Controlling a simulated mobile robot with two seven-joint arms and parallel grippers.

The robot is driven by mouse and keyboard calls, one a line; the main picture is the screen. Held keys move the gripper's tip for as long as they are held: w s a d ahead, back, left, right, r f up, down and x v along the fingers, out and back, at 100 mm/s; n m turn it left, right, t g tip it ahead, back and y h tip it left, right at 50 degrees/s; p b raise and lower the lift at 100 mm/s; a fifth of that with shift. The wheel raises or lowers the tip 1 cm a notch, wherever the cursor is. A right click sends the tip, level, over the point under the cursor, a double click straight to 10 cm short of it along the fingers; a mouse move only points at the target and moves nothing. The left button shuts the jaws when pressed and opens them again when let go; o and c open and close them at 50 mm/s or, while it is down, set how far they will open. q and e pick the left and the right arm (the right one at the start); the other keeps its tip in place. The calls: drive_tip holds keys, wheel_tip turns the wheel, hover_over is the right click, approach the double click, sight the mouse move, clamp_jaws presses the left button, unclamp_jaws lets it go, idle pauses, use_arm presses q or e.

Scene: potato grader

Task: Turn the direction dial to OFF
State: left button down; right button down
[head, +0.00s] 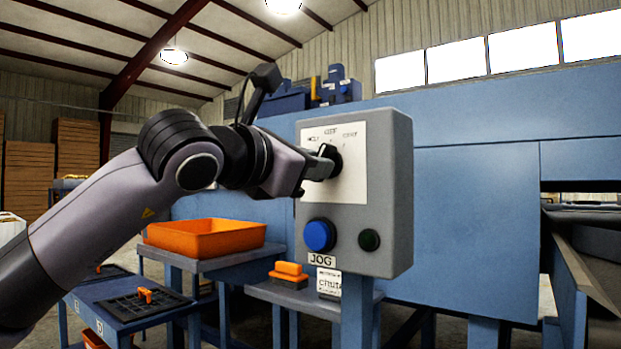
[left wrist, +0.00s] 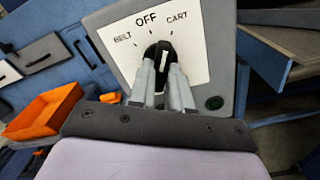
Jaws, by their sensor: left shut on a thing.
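The direction dial (head: 335,160) is a black knob on the white label plate of the grey control box (head: 402,200). In the left wrist view the dial (left wrist: 164,56) has a white pointer mark, under the printed words BELT, OFF and CART. The mark points upward and seems to lean slightly toward the CART side of OFF, but its exact setting is hard to tell. My left gripper (head: 318,168) is at the dial; in the left wrist view its two grey fingers (left wrist: 164,84) are shut on the knob, one on each side. My right gripper is not in view.
Below the dial are a blue JOG button (head: 319,235) and a dark green button (head: 369,240). An orange tray (head: 205,236) stands on a table at left. The blue machine body (head: 470,200) fills the space behind the box.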

use_arm(q)
drive_tip(key=shift+d+f+n+b, duration=0.1)
drive_tip(key=shift+n+b, duration=1.9)
drive_tip(key=shift+n, duration=0.7)
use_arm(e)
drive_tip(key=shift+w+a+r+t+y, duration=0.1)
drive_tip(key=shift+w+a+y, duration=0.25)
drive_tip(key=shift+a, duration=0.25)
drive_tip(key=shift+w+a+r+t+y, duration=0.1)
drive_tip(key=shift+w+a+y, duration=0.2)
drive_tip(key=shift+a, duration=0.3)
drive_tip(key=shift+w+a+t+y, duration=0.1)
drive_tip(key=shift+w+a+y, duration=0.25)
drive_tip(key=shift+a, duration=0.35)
use_arm(q)
drive_tip(key=c, duration=1.1)
unclamp_jaws()
drive_tip(key=shift+o, duration=0.2)
drive_tip(key=shift+s, duration=0.1)
drive_tip(key=v, duration=0.7)
drive_tip(key=shift+b, duration=0.4)
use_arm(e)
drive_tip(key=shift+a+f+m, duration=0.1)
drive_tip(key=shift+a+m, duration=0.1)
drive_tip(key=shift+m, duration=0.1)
